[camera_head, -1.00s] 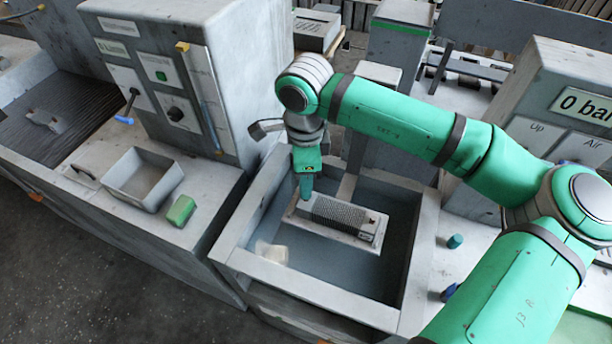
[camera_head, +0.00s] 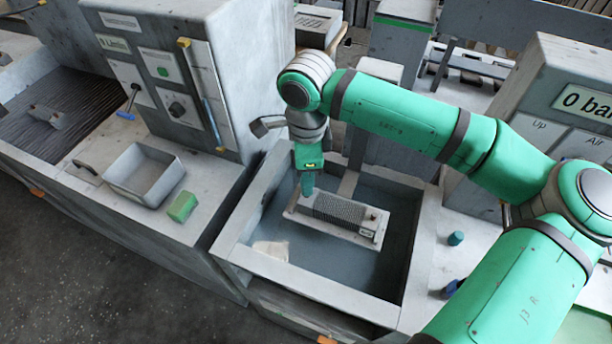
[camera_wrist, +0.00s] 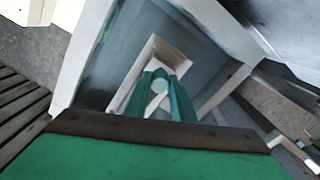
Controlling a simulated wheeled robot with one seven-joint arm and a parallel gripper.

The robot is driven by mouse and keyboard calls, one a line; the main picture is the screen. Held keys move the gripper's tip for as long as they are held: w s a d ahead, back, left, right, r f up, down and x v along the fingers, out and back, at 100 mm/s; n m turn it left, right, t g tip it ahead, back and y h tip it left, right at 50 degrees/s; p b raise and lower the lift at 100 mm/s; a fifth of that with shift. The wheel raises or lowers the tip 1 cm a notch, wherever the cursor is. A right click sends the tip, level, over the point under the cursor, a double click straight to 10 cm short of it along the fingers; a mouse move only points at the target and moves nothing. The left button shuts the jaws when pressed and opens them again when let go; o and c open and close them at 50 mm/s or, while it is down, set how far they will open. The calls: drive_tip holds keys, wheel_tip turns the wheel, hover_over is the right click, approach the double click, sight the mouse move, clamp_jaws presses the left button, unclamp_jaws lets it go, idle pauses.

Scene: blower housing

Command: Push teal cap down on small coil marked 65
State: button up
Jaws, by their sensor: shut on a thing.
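The coil (camera_head: 338,213), a finned grey block with pale end plates, lies in the open tank. A small dark label (camera_head: 366,232) is on its right end, too small to read. My gripper (camera_head: 307,190) points down at the coil's left end. In the wrist view my gripper (camera_wrist: 160,95) is shut on a pale round piece (camera_wrist: 160,86) there. Its fingers hide most of this piece, and I cannot tell if it is a cap. A teal cap (camera_head: 456,238) stands apart on the right bench.
The tank's rim (camera_head: 300,288) surrounds the coil. A cream piece (camera_head: 270,250) lies in the tank's near left corner. A dark blue piece (camera_head: 452,288) is on the right bench. A grey tray (camera_head: 145,180) and green block (camera_head: 182,206) sit on the left bench.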

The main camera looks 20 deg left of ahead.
drive_tip(key=shift+w+d+f, duration=0.1)
drive_tip(key=shift+f, duration=0.05)
drive_tip(key=shift+f, duration=0.5)
drive_tip(key=shift+f, duration=0.25)
idle(0.5)
drive_tip(key=shift+f, duration=0.3)
drive_tip(key=shift+f, duration=0.4)
idle(0.9)
drive_tip(key=o, duration=1.1)
